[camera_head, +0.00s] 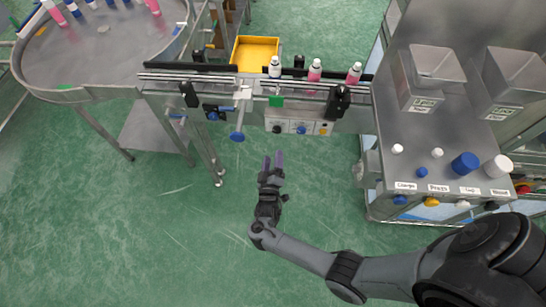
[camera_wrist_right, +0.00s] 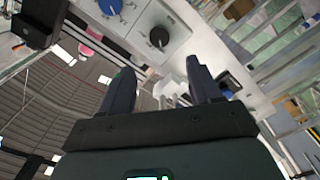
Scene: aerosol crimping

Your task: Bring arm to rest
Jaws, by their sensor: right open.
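My right gripper (camera_head: 273,160) is open and empty in the head view. It hangs over the green floor in front of the conveyor (camera_head: 215,81), apart from it. Its two dark fingers (camera_wrist_right: 160,95) also show in the right wrist view, with nothing between them. My right arm reaches in from the lower right. My left gripper does not show in either view.
The conveyor carries a white bottle (camera_head: 275,68) and two pink bottles (camera_head: 315,70). A control panel (camera_head: 300,126) faces the gripper. A round steel table (camera_head: 95,55) stands at left, a steel bench (camera_head: 440,130) at right. The floor around the gripper is clear.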

